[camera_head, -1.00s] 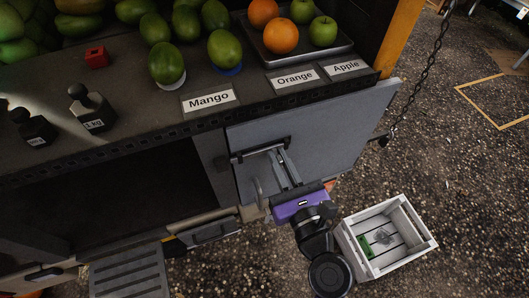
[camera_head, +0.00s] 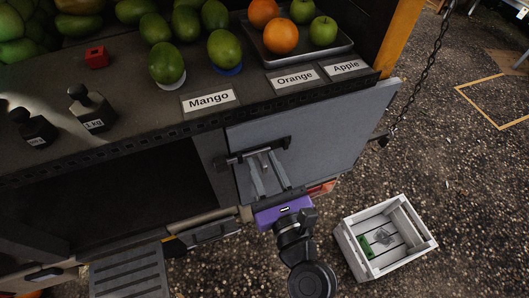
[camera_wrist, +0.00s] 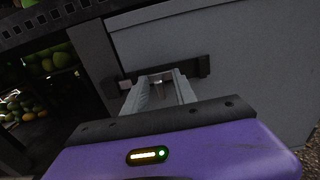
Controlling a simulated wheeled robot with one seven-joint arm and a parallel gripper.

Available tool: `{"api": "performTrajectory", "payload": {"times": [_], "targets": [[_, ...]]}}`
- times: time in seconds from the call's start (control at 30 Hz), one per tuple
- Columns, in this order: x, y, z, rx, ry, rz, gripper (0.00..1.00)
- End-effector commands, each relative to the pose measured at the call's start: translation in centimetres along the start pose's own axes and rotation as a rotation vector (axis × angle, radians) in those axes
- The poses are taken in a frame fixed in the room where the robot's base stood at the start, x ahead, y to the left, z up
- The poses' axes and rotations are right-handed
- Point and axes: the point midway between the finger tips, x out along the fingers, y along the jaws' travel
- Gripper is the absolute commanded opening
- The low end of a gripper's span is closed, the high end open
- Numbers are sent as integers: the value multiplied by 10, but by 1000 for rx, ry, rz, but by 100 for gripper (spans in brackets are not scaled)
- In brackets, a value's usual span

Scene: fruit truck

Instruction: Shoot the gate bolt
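The gate (camera_head: 345,135) is a grey panel hanging below the counter. Its bolt (camera_head: 235,159) is a dark horizontal bar near the gate's upper left corner. A small light handle (camera_head: 265,160) stands out from the bolt. My gripper (camera_head: 262,163) is in front of the bolt, its two fingers apart on either side of the handle. In the wrist view, the fingers (camera_wrist: 162,82) are spread before the dark bolt bar (camera_wrist: 198,67); contact with the handle cannot be told.
A white crate (camera_head: 345,238) stands on the ground at lower right. A counter with fruit, price signs and weights is above the gate. A dark open compartment (camera_head: 120,190) is left of the post. A grey step (camera_head: 130,275) is at lower left. A chain (camera_head: 420,75) hangs at right.

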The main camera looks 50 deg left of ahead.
Motion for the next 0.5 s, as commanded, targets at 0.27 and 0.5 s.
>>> {"api": "performTrajectory", "payload": {"times": [0.27,0.5], "targets": [[-2,-1,0,0,0,-1,33],[-18,-2,0,1,0,-3,33]]}}
